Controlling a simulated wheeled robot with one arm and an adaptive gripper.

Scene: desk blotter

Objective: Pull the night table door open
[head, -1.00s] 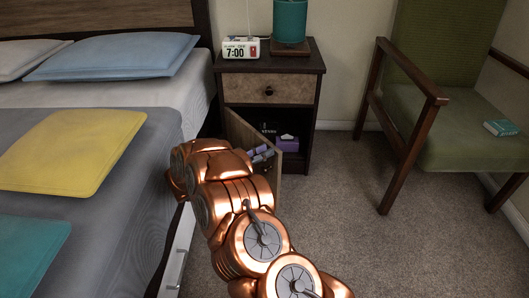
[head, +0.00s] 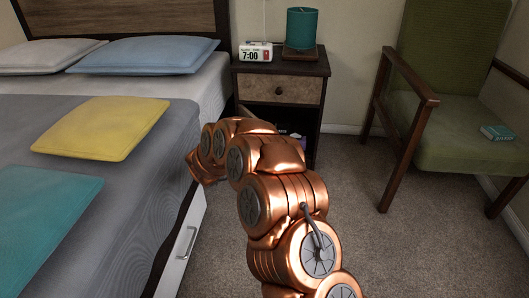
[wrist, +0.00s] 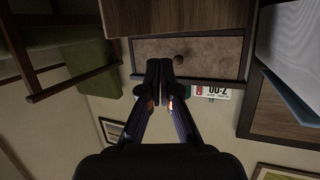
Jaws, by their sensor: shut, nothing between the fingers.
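The night table (head: 322,66) stands beside the bed in the head view. Its lower compartment is uncovered at the right, with a dark inside and a bit of purple. The door is almost wholly hidden behind my copper arm, so its angle cannot be told now. In the wrist view, which is upside down, a brown wood panel (wrist: 180,18) at the top appears to be the door. The drawer front (wrist: 215,55) with its round knob is below it. My gripper (wrist: 160,72) is shut and empty, its tips overlapping the drawer front in the picture. Contact cannot be told.
A clock (head: 256,52) and a teal lamp (head: 302,28) stand on the night table. The bed (head: 150,170), with several pillows, is close on the left. A green armchair (head: 455,100) is at the right.

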